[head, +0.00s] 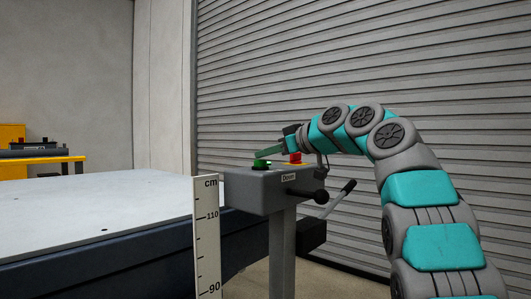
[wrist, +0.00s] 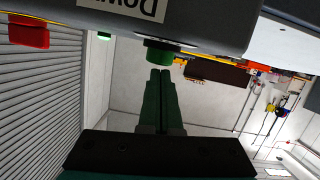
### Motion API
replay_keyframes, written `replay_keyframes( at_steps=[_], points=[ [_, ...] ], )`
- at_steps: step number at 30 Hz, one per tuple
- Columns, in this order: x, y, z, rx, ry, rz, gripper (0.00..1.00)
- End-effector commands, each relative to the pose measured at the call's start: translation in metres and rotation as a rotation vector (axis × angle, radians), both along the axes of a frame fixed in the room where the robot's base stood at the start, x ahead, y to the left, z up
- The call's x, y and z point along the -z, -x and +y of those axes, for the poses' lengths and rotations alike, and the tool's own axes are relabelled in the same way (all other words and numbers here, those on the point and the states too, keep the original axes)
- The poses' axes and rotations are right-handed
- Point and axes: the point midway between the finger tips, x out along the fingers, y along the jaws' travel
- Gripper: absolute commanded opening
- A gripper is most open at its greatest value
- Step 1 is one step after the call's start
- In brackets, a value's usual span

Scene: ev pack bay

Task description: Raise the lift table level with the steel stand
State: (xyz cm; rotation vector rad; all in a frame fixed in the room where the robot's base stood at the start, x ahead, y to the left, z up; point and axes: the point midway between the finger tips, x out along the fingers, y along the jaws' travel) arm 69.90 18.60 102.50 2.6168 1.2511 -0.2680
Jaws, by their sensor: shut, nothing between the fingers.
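A grey control box (head: 262,190) with a "Down" label stands on a post. It carries a green button (head: 262,164) and a red button (head: 295,158). My gripper (head: 268,153) is shut and empty, with its fingers pointing down and left just above the green button. In the wrist view the shut fingertips (wrist: 161,72) are close to a dark green button (wrist: 160,52); I cannot tell whether they touch. A broad pale-topped table (head: 100,215) with a dark side fills the left; I cannot tell whether it is the lift table or the stand.
A white cm scale (head: 207,240), marked 90 and 110, stands upright before the table's edge. A black-knobbed lever (head: 321,197) sticks out from the box. A yellow bench (head: 40,159) is far left. A grey shutter (head: 400,60) closes off the back.

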Motion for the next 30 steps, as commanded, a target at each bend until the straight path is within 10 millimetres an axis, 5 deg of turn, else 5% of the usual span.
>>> replay_keyframes(
  at_steps=[16, 30],
  points=[
    [0.023, 0.000, 0.000, 0.001, 0.000, -0.003, 0.00],
    [0.022, -0.001, -0.001, 0.002, 0.001, 0.001, 0.00]
  ],
)
